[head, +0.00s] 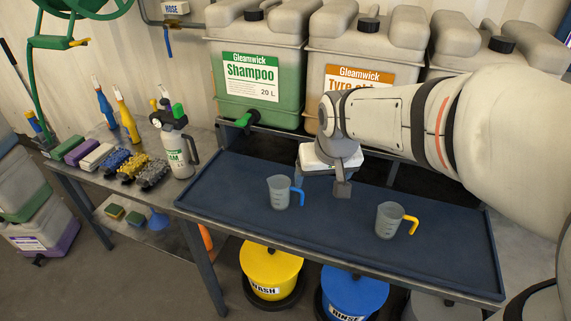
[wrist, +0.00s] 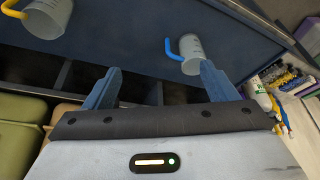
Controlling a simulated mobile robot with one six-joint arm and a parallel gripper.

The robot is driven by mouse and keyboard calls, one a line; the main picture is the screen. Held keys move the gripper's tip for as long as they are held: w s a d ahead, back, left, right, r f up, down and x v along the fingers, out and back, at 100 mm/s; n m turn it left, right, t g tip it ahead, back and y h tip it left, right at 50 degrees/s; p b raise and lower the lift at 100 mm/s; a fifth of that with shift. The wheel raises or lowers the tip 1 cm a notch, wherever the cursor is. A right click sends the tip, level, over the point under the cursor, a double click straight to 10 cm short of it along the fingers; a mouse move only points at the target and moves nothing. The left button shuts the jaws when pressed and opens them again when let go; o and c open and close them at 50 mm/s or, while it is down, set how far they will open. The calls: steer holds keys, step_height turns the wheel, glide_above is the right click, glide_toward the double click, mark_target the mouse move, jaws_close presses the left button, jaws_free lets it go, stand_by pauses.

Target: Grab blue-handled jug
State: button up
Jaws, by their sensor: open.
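The blue-handled jug (head: 280,193) is a clear grey measuring jug standing upright on the dark blue bench mat, its blue handle on the right side. In the wrist view the jug (wrist: 193,55) lies beyond the right fingertip, its handle pointing left. My gripper (head: 340,190) is above the mat, to the right of this jug and apart from it. The wrist view shows my gripper (wrist: 163,80) with its two fingers apart and nothing between them. A yellow-handled jug (head: 388,220) stands to the right on the same mat; it also shows in the wrist view (wrist: 45,18).
The dark blue mat (head: 240,210) is otherwise clear. A Shampoo drum (head: 262,75) and a Gleamwick tyre drum (head: 325,60) stand behind it. A pump sprayer (head: 178,150), brushes (head: 130,167) and spray bottles (head: 127,120) crowd the left bench. Yellow and blue buckets (head: 270,270) (head: 352,292) stand below.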

steer(key=n+b, duration=0.1)
steer(key=b, duration=0.3)
glide_above(287, 195)
steer(key=a, duration=0.1)
step_height(287, 195, down, 10)
steer(key=shift+y, duration=0.4)
steer(key=x, duration=0.7)
steer(key=shift+s+a+f+p, duration=0.1)
steer(key=shift+s+a+p, duration=0.05)
steer(key=shift+p, duration=0.15)
steer(key=c, duration=1.1)
